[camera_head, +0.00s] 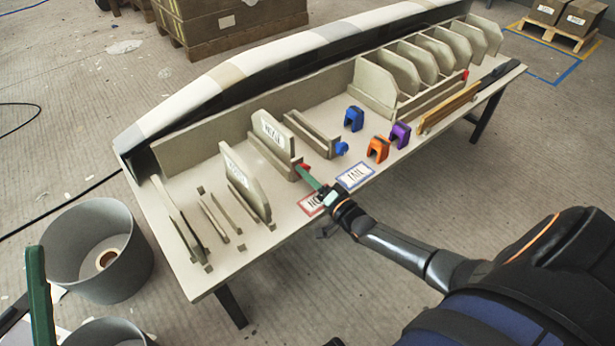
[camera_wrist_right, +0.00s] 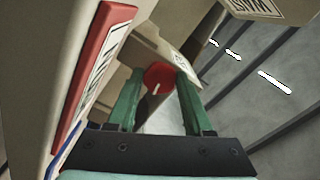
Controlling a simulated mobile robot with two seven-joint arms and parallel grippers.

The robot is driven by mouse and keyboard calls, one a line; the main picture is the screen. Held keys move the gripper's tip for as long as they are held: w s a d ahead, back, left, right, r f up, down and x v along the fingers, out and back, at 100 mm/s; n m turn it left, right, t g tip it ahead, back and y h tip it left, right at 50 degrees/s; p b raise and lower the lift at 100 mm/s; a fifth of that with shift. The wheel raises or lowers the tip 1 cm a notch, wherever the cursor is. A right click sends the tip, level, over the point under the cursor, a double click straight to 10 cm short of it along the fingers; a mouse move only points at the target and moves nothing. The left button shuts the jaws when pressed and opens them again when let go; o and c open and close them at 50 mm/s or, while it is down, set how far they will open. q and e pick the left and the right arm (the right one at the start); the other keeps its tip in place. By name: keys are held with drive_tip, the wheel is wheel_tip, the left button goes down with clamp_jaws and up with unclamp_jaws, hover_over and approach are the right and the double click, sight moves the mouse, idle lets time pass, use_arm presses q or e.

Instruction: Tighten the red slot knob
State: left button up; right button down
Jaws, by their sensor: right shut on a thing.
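The red slot knob (camera_wrist_right: 158,76) sits at the end of a slot on the table, with a pale line on its face. In the head view the red knob (camera_head: 304,167) shows only as a small patch at my right fingertips. My right gripper (camera_head: 307,173) reaches in over the table's front edge; its green fingers, also in the wrist view (camera_wrist_right: 158,88), are shut on the knob from both sides. A green finger of my left gripper (camera_head: 40,300) stands at the lower left, away from the table; its opening cannot be told.
A blue knob (camera_head: 341,149) ends the neighbouring slot. Blue (camera_head: 353,118), orange (camera_head: 377,150) and purple (camera_head: 400,134) clamps stand to the right. A red-bordered card (camera_head: 311,203) and a blue-bordered card (camera_head: 355,176) lie at the front edge. Grey bins (camera_head: 75,240) stand left.

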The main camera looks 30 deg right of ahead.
drive_tip(key=shift+m, duration=0.6)
use_arm(q)
drive_tip(key=shift+s+d+r+m+h, duration=0.1)
drive_tip(key=shift+s+r+m+h, duration=0.6)
drive_tip(key=shift+h, duration=0.1)
use_arm(e)
drive_tip(key=c, duration=0.7)
unclamp_jaws()
drive_tip(key=o, duration=0.4)
use_arm(q)
drive_tip(key=shift+w+f, duration=0.2)
drive_tip(key=shift+f, duration=0.05)
use_arm(e)
drive_tip(key=shift+s, duration=0.1)
